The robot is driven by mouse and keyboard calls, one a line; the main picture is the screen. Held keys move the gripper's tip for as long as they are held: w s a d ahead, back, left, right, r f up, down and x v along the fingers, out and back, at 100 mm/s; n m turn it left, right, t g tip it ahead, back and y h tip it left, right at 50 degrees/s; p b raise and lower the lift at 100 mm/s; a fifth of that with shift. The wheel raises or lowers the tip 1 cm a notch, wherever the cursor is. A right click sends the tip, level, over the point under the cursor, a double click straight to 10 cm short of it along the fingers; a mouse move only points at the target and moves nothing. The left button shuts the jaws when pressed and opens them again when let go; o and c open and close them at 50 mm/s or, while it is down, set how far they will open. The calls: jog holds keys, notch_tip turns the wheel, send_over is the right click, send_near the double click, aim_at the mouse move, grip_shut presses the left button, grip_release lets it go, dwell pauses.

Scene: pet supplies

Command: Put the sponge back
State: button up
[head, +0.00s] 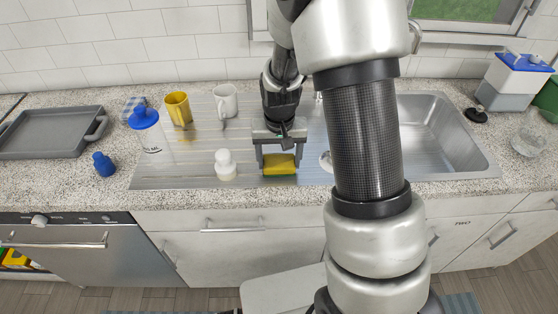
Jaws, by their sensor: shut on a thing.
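The sponge (279,169) is yellow with a thin green underside. It is in the middle of the head view, over the right part of the ridged metal drainboard. My gripper (278,163) points down and is shut on the sponge, with one finger at each end of it. I cannot tell whether the sponge's underside touches the drainboard or is a little above it. My arm hides part of the sink and the counter to the right.
On the drainboard (200,172) stand a white bottle (225,166), a clear blue-lidded container (148,130), a yellow cup (178,108) and a white mug (226,100). The sink basin (440,135) is right. A grey tray (45,133) and blue bottle (103,164) are left.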

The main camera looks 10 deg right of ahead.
jog(key=shift+f, duration=0.3)
jog(key=shift+f, duration=0.1)
jog(key=shift+f, duration=0.15)
jog(key=o, duration=1)
jog(key=shift+r, duration=0.2)
